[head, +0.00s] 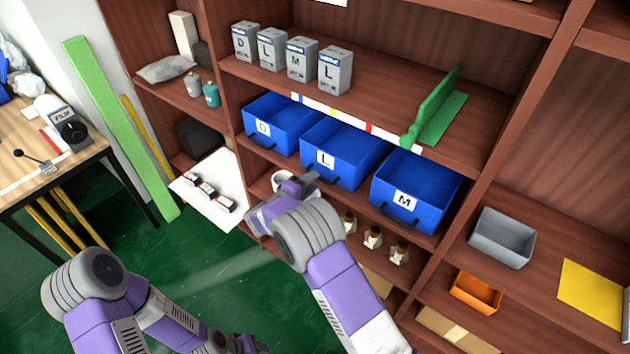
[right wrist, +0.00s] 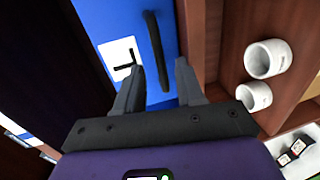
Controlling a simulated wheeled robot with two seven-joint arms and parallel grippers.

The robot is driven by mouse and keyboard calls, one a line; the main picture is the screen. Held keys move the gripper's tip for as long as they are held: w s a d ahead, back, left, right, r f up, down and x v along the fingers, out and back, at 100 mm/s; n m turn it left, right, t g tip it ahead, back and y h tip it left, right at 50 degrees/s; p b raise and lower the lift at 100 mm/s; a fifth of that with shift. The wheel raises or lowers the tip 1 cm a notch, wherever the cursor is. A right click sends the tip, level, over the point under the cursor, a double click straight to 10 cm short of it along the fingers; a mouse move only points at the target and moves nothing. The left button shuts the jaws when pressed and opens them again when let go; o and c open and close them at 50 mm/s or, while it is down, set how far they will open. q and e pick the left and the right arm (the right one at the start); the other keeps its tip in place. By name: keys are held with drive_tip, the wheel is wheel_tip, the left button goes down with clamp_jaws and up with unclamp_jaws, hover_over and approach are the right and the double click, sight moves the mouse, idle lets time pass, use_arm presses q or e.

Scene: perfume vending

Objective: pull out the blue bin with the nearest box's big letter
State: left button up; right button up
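Boxes lettered D (head: 245,42), L (head: 271,49), M (head: 302,60) and L (head: 335,70) stand in a row on the upper shelf; the rightmost L box looks nearest. Below are blue bins marked D (head: 285,122), L (head: 345,150) and M (head: 418,187), all seated in the shelf. My right gripper (head: 311,181) is at the front of the L bin. In the right wrist view, its open fingers (right wrist: 160,66) straddle the line of the black handle (right wrist: 155,48), beside the L label (right wrist: 122,58); contact is unclear. My left gripper is at the bottom edge, fingers unclear.
A green divider (head: 437,108) stands on the upper shelf. White cups (right wrist: 267,58) and small bottles (head: 372,237) stand below the bins. A grey bin (head: 502,238) and orange bin (head: 475,292) are at right. Open green floor (head: 200,265) lies left of the shelf.

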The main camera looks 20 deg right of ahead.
drive_tip(key=x, duration=0.2)
drive_tip(key=shift+w+d, duration=0.2)
drive_tip(key=shift+f, duration=0.1)
clamp_jaws()
